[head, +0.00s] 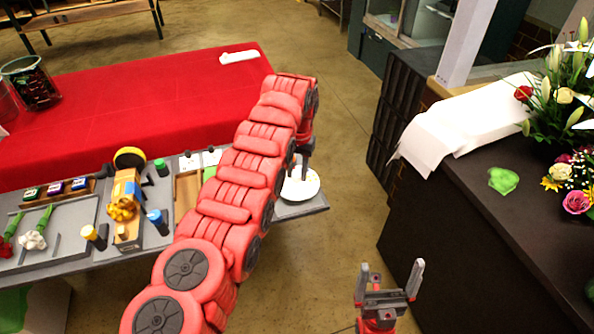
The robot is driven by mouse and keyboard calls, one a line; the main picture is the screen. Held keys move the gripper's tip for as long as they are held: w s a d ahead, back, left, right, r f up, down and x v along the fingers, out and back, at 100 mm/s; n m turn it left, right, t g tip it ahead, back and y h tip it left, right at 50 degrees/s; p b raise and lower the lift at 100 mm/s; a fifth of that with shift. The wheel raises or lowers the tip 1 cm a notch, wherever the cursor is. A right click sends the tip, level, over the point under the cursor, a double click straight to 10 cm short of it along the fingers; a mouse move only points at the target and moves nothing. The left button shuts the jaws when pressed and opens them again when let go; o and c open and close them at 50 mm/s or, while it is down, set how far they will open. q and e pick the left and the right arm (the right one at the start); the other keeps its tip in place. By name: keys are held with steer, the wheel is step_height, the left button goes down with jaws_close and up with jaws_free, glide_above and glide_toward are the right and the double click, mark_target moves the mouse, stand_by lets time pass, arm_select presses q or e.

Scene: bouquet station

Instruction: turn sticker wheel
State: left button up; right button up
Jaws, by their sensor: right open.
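A white round disc (301,187), which looks like the sticker wheel, lies at the right end of the grey workbench (316,204). Its left part is hidden behind my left arm. My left gripper (299,168) points down at the disc's far side. Its fingers are small and partly covered by the arm, so I cannot tell whether they touch the disc or are open. My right gripper (389,283) is open and empty, low in the picture over the floor, well away from the disc.
A yellow-topped wooden device (126,188) and small bottles stand on the bench, left of my arm. A tray (72,209) holds flowers. A red-covered table (130,105) is behind. A dark counter (470,235) with white paper and bouquets stands right, with open floor between.

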mark_target(297, 173)
arm_select(q)
steer(key=shift+o, duration=0.8)
steer(key=shift+r, duration=0.5)
step_height(297, 173, up, 3)
steer(key=shift+d+r, duration=0.1)
step_height(297, 173, up, 13)
steer(key=p, duration=1.4)
steer(key=shift+r, duration=0.15)
steer(key=shift+d, duration=0.1)
